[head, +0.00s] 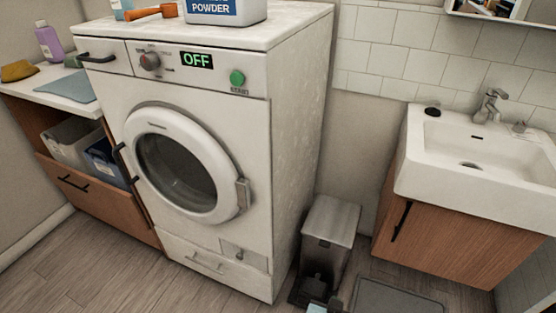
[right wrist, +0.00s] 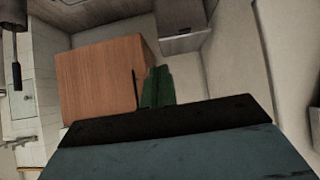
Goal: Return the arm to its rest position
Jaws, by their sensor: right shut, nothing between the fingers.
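My right gripper (right wrist: 157,82) shows in the right wrist view as dark green fingers pressed together, shut with nothing between them. Behind it are the wooden cabinet front (right wrist: 100,85) and pale walls, with clear space around the fingertips. In the head view, a small teal piece (head: 318,306) at the bottom edge, in front of the pedal bin, looks like part of my right gripper; most of it is cut off. My left gripper is in neither view.
A washing machine (head: 200,235) with its round door closed and display reading OFF stands left of centre. A pedal bin (head: 330,222) stands beside it. A sink (head: 470,190) over a wooden cabinet is at the right. A grey mat (head: 395,298) and open floor lie in front.

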